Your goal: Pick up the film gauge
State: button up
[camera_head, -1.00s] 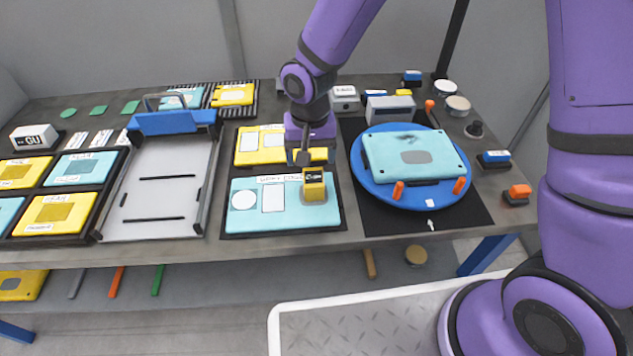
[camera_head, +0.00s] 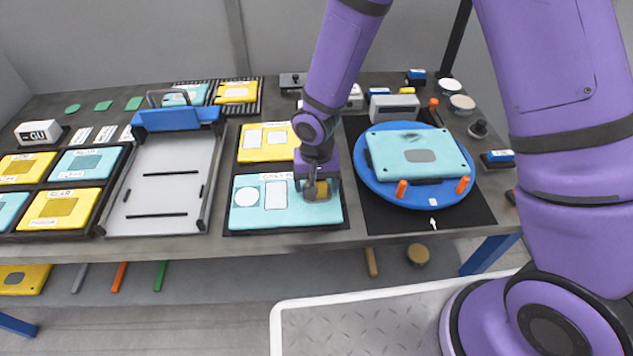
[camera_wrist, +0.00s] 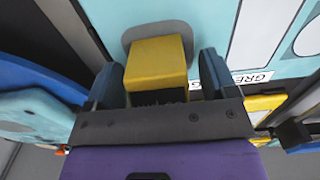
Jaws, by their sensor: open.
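The film gauge appears to be the yellow block (camera_wrist: 157,62) on a grey patch of the light-blue panel (camera_head: 258,215); I read no label on it now. In the head view the block (camera_head: 322,188) is partly hidden by my gripper. My gripper (camera_head: 316,190) is right over the block, pointing down. In the wrist view my gripper (camera_wrist: 165,75) has one finger on each side of the block. The jaws are open, with a gap visible at the right finger. Whether the left finger touches the block I cannot tell.
A blue turntable (camera_head: 370,178) carrying a light-blue panel stands to the right. A white tray fixture (camera_head: 165,185) with a blue bar is to the left. A yellow panel (camera_head: 255,152) lies behind. Several small blocks and discs sit at the back right.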

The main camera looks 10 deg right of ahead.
jog(key=c, duration=1.2)
jog(key=shift+r, duration=0.15)
